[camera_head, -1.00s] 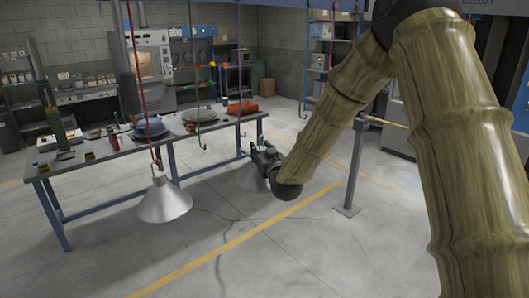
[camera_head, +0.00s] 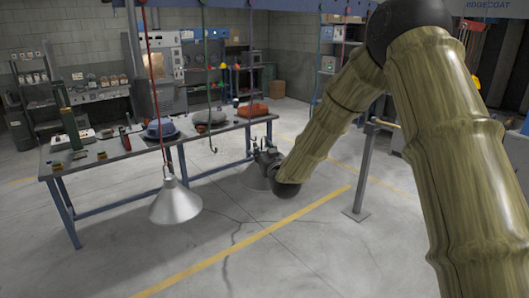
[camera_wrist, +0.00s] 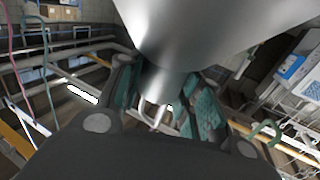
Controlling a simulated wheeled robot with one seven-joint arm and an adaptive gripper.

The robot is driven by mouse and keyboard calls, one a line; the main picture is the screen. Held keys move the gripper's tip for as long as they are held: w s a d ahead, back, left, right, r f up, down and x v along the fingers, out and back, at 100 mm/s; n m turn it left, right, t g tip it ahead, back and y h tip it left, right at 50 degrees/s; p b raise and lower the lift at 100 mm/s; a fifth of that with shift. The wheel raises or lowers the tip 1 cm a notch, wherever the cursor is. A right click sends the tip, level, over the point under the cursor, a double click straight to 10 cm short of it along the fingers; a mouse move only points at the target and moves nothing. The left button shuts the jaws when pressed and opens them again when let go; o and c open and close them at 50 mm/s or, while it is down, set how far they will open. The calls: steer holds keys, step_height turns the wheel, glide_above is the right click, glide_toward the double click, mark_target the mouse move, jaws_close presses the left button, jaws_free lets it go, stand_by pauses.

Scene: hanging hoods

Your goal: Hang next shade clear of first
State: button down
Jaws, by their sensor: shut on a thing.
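One silver cone-shaped shade (camera_head: 176,204) hangs upright from a red line with a hook (camera_head: 166,172), left of my gripper. A wire loop shows at the neck's end. The two shades are apart. A green line's empty hook (camera_head: 213,149) hangs between them, nearer the table.
A long table (camera_head: 110,157) stands behind the shades, bearing a blue dish (camera_head: 160,129), a grey dish (camera_head: 209,118) and an orange item (camera_head: 253,110). The floor in front is clear.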

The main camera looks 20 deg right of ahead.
steer(key=shift+w+a+b, duration=0.2)
steer(key=shift+w+b, duration=0.15)
steer(key=shift+w+a, duration=0.1)
steer(key=shift+w, duration=0.1)
stand_by(0.5)
steer(key=shift+w+a+b, duration=0.3)
steer(key=shift+w+b, duration=0.05)
steer(key=shift+w, duration=0.45)
steer(key=shift+w+a, duration=0.1)
steer(key=shift+w, duration=0.25)
steer(key=shift+w+a+b, duration=0.2)
steer(key=shift+w+b, duration=0.2)
steer(key=shift+w, duration=0.2)
steer(key=shift+w+a+b, duration=0.2)
steer(key=shift+w+b, duration=0.15)
steer(key=shift+w, duration=0.2)
steer(key=shift+f+b, duration=1.25)
steer(key=shift+f, duration=0.05)
stand_by(0.7)
